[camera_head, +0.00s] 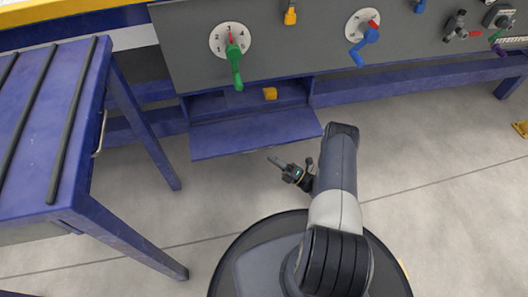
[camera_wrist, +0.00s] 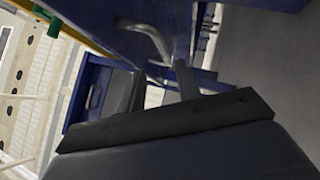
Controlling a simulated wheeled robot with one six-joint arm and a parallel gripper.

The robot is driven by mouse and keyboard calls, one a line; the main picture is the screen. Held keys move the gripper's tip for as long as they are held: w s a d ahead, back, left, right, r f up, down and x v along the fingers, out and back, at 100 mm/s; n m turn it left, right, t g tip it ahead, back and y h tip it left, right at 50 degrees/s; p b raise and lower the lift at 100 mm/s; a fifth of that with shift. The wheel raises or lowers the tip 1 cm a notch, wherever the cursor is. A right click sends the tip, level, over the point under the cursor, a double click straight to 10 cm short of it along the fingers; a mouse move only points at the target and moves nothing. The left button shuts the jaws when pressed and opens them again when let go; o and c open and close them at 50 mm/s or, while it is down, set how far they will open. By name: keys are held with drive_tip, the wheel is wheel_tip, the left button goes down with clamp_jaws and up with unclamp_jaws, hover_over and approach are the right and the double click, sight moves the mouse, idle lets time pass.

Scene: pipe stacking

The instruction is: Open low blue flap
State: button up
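The low blue flap (camera_head: 255,133) is swung down and out below the grey panel in the head view, with the compartment behind it exposed. My gripper (camera_head: 278,162) is just in front of and below the flap's front edge, apart from it. In the wrist view my two dark fingers (camera_wrist: 160,90) stand apart with nothing between them. A metal bar handle (camera_wrist: 150,38) on a blue surface, apparently the flap's outer face, shows beyond the fingertips. The head view does not show this handle.
A yellow-orange block (camera_head: 270,93) sits in the open compartment. A blue table (camera_head: 85,200) with dark rails stands at left. The grey panel (camera_head: 290,50) above carries a green lever (camera_head: 236,66) and a blue lever (camera_head: 362,47).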

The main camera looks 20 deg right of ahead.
sight(256, 136)
drive_tip(key=shift+v, duration=1.4)
drive_tip(key=b+x, duration=0.1)
drive_tip(key=x, duration=0.9)
drive_tip(key=shift+s+a, duration=0.1)
